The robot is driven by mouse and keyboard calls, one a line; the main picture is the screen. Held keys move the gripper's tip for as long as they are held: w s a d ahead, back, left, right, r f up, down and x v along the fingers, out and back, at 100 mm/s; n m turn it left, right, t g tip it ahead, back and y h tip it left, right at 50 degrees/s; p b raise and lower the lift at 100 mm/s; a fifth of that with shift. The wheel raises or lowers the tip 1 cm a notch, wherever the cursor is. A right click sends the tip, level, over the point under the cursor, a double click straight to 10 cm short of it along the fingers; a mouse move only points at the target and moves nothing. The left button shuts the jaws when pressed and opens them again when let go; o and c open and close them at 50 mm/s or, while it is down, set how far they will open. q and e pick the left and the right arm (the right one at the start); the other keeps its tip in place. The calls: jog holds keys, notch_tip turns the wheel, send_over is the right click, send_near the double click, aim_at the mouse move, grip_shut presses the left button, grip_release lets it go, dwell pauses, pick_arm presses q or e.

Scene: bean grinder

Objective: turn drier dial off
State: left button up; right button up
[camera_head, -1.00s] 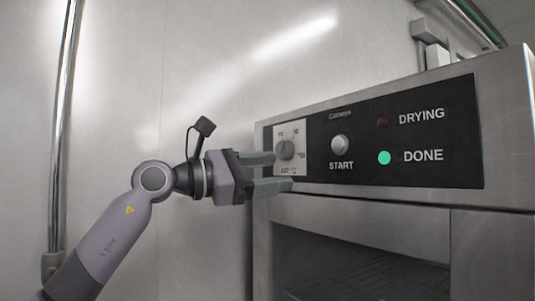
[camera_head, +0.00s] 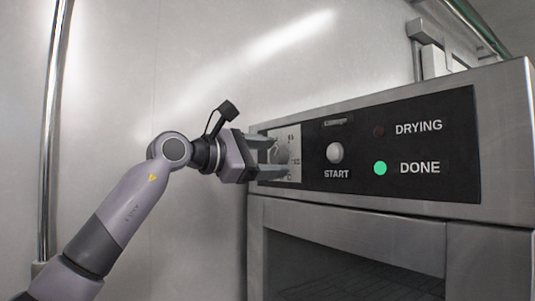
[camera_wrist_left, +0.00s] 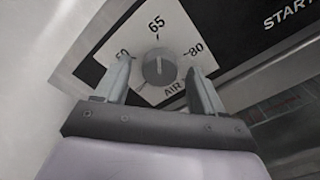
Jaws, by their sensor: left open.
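The drier (camera_head: 400,215) is a steel box with a black control panel at the right of the head view. Its grey round dial (camera_wrist_left: 159,68) sits on a white plate (camera_wrist_left: 138,38) marked 65, 80 and AIR, with another number partly hidden by a finger. In the wrist view the dial's pointer line points up, toward 65. My left gripper (camera_wrist_left: 160,85) is open, its fingers on either side of the dial; I cannot tell whether they touch it. In the head view the left gripper (camera_head: 270,157) partly covers the dial. My right gripper is not in view.
The START button (camera_head: 335,153) is right of the dial. The green DONE light (camera_head: 380,168) is lit and the DRYING light (camera_head: 379,131) is dark. A metal pole (camera_head: 52,130) stands at the left before a pale wall.

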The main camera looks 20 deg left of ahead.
pick_arm(q)
jog(key=c, duration=1.1)
jog(key=shift+o, duration=0.2)
